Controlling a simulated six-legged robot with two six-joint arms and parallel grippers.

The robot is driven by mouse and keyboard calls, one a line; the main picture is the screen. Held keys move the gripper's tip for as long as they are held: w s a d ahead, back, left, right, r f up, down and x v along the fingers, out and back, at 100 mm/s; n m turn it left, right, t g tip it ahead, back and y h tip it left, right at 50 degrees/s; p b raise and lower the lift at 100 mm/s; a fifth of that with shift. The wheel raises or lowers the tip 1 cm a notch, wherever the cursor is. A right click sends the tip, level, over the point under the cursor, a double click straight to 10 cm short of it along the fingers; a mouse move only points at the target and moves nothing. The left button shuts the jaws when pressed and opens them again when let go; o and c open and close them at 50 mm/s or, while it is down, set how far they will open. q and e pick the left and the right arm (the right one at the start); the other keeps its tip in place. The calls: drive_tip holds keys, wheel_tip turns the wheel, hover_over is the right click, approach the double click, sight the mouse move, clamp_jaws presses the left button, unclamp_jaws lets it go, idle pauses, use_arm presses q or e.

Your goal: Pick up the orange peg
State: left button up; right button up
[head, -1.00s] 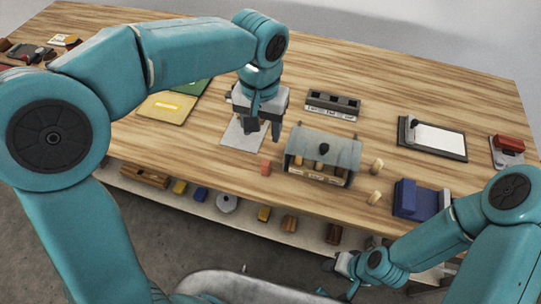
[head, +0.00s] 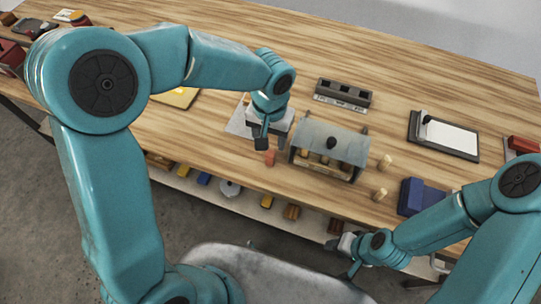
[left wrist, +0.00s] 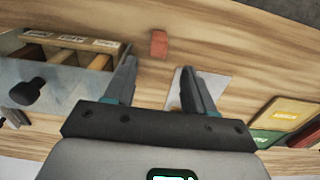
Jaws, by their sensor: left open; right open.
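The orange peg (head: 270,157) stands on the wooden table near its front edge, left of the grey-roofed box. In the left wrist view the peg (left wrist: 159,44) shows reddish-orange, beyond the fingertips and roughly in line with the gap between them. My left gripper (head: 265,142) is just above and behind the peg in the head view. In the left wrist view the left gripper (left wrist: 158,70) is open with nothing between its fingers. My right gripper (head: 340,244) is open, low in front of the table and far from the peg.
The grey-roofed box (head: 335,140) with compartments stands close to the right of my left gripper. A dark slotted holder (head: 343,93) is behind. A shelf with several blocks runs below the front edge.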

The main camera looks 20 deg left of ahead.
sight(270, 152)
use_arm(q)
drive_tip(key=shift+s+f, duration=0.2)
drive_tip(key=shift+f, duration=0.1)
drive_tip(key=f, duration=0.2)
drive_tip(key=f+p, duration=0.1)
drive_tip(key=f, duration=0.1)
drive_tip(key=shift+w+d, duration=0.1)
drive_tip(key=shift+d, duration=0.15)
drive_tip(key=shift+a+f, duration=0.1)
drive_tip(key=shift+f, duration=0.3)
drive_tip(key=shift+s, duration=0.2)
drive_tip(key=shift+w, duration=0.1)
drive_tip(key=shift+c, duration=0.3)
clamp_jaws()
drive_tip(key=shift+r, duration=0.1)
